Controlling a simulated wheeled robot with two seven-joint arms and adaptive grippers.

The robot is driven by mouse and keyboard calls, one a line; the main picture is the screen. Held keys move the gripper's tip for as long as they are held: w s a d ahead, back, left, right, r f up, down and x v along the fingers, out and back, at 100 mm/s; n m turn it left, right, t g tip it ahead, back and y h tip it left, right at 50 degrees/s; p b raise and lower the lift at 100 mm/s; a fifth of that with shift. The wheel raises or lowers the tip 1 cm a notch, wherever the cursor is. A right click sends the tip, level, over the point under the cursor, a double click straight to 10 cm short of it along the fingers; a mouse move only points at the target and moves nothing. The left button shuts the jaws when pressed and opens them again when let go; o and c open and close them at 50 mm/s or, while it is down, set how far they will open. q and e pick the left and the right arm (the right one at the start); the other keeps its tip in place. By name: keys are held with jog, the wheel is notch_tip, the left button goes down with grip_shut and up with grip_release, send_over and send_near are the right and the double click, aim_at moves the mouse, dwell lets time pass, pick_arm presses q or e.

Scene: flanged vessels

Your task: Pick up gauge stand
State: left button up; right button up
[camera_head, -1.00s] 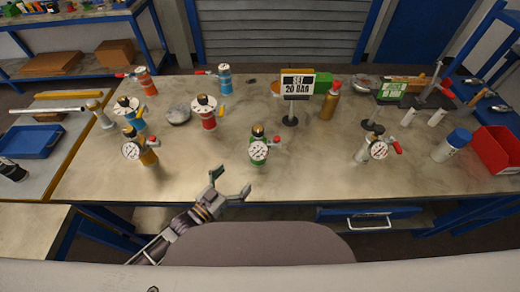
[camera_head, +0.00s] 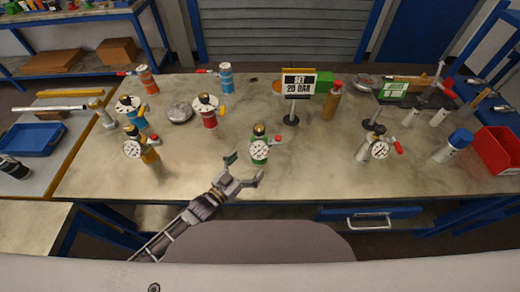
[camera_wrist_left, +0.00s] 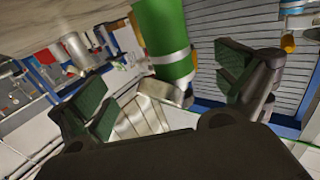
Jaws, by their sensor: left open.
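A green gauge stand (camera_head: 259,150) with a round white dial and a dark-and-gold top stands upright near the front middle of the table. My left gripper (camera_head: 244,168) is open at the table's front edge, just in front of this stand and slightly to its left. In the left wrist view, a green cylinder (camera_wrist_left: 163,35) with a pale band and metallic lower end shows between the spread fingers. I see no grip on it, and I cannot tell if a finger touches it. My right gripper is not in view.
Similar gauge units stand apart: yellow (camera_head: 147,150), blue (camera_head: 132,112), red (camera_head: 208,112) and silver (camera_head: 368,146). A "SET 20 BAR" sign (camera_head: 298,84) stands behind the green one. A red bin (camera_head: 497,150) is at right. Bare tabletop lies between yellow and green.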

aim_at(260, 150)
pick_arm(q)
jog(key=shift+x, duration=1.1)
jog(key=shift+w+d+r+p, duration=0.2)
jog(key=shift+w+d, duration=0.2)
jog(key=shift+w, duration=0.25)
jog(key=shift+w+d+r+p, duration=0.2)
jog(key=shift+w+d, duration=0.2)
jog(key=shift+w, duration=0.25)
jog(key=shift+x, duration=1.1)
jog(key=shift+f, duration=0.15)
jog(key=shift+c, duration=0.3)
jog(key=c, duration=1.6)
jog(key=shift+c, duration=0.2)
